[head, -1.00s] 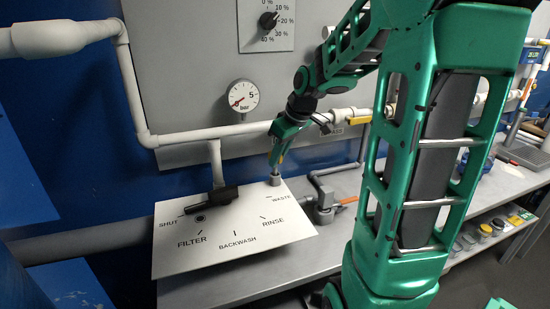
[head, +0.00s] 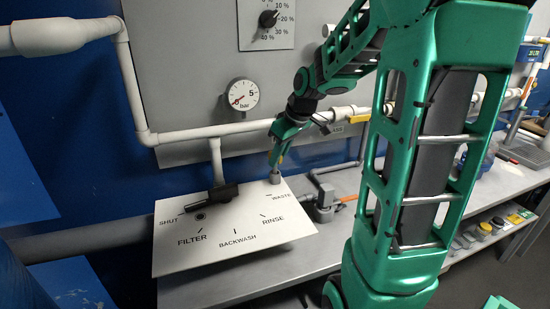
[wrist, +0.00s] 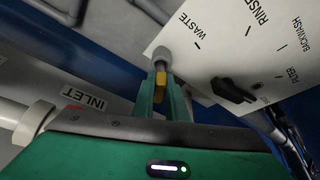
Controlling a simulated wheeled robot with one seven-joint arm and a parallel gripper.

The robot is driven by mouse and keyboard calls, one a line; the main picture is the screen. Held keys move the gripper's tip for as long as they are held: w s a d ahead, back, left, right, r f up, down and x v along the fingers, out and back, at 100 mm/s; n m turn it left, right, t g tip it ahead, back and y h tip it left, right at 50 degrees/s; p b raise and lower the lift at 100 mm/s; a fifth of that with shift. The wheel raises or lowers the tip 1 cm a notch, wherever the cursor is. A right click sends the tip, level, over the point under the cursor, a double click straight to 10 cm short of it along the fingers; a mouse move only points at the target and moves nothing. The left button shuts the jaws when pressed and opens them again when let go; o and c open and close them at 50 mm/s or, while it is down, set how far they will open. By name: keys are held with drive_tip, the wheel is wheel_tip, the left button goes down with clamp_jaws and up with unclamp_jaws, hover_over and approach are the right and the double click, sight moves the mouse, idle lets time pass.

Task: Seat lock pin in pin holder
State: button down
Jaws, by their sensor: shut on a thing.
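My gripper (wrist: 163,92) is shut on the lock pin (wrist: 160,79), whose yellow part shows between the fingertips in the wrist view. The pin holder (wrist: 162,56) looks like a short grey cylinder directly beyond the fingertips, at the WASTE corner of the white valve panel. In the head view, my gripper (head: 277,160) stands just above the grey holder (head: 275,178). The pin's lower end is hidden, so I cannot tell whether it is inside the holder or only above it.
The white panel (head: 235,240) carries a black handle (head: 210,201) pointing towards SHUT. A white pipe (head: 216,160) runs down behind it. A grey fitting (head: 322,198) stands on the bench to the right. A pressure gauge (head: 239,95) is on the wall above.

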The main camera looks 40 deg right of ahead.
drive_tip(key=shift+s, duration=0.1)
drive_tip(key=c, duration=1.7)
unclamp_jaws()
drive_tip(key=shift+f, duration=0.1)
drive_tip(key=a+v, duration=0.1)
drive_tip(key=v, duration=1)
drive_tip(key=s+a+f+m+g, duration=0.1)
drive_tip(key=s+f+m, duration=0.2)
drive_tip(key=s, duration=0.4)
drive_tip(key=s+a+f+m+g, duration=0.1)
drive_tip(key=s+f+m+g, duration=0.1)
drive_tip(key=s+f, duration=0.3)
drive_tip(key=s+a+f+m+g+h, duration=0.1)
drive_tip(key=s+f+m, duration=0.3)
drive_tip(key=s, duration=0.7)
drive_tip(key=shift+s+a+g, duration=0.15)
drive_tip(key=shift+g, duration=0.15)
